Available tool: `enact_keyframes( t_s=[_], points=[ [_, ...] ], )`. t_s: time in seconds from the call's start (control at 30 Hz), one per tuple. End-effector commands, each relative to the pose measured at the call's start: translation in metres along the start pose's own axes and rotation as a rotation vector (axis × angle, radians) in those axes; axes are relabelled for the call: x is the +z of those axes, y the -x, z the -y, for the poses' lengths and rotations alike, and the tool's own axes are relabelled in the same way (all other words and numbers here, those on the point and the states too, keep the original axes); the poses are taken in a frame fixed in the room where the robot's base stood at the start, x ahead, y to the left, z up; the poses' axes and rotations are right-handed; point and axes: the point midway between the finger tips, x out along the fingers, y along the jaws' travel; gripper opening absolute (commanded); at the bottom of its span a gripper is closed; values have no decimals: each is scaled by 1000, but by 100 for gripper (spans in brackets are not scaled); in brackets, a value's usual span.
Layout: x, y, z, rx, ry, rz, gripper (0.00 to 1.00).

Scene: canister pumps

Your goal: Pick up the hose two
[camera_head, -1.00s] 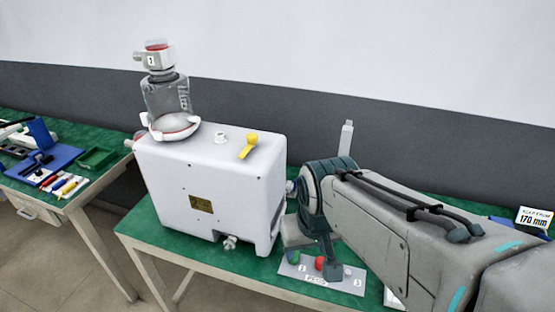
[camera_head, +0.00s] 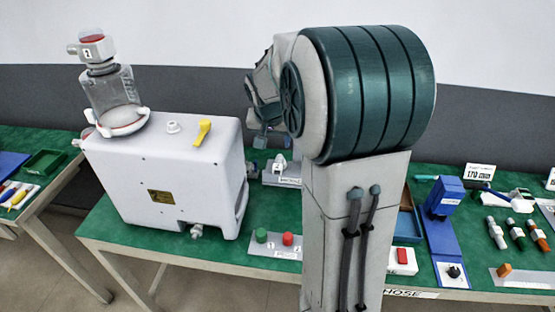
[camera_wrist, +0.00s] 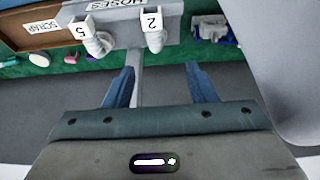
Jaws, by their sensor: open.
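In the wrist view, hose two (camera_wrist: 155,40) hangs as a pale ribbed piece with a white tag marked 2, below a sign reading HOSES (camera_wrist: 122,5). Another ribbed hose with a tag marked 5 (camera_wrist: 98,40) is to its left. My gripper (camera_wrist: 161,80) is open and empty, its two blue fingers apart. Hose two is beyond the fingertips in the picture, not between them. In the head view, my gripper is mostly hidden behind my arm. A small white piece with a tag (camera_head: 280,163) shows beside my arm; I cannot tell if it is hose two.
The white pump (camera_head: 165,180) with a glass canister (camera_head: 112,95) stands left of my arm. A green knob (camera_head: 261,236) and a red knob (camera_head: 288,239) sit in front. A scrap box (camera_wrist: 35,35) is beside the hoses.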

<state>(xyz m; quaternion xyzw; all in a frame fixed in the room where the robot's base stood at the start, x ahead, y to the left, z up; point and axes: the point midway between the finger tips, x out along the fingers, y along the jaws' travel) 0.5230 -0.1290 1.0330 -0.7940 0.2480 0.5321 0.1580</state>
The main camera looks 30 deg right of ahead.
Motion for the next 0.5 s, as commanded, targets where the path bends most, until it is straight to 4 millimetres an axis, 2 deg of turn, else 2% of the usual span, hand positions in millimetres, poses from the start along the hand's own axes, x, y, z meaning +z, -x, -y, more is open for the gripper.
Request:
enact_keyframes(
  t_s=[0.03, 0.2, 0.5],
  points=[
    [1, -12, -1, 2, 0, 6, 51],
    [1, -43, -1, 1, 1, 4, 51],
    [2, -66, -2, 1, 2, 3, 51]
  ],
)
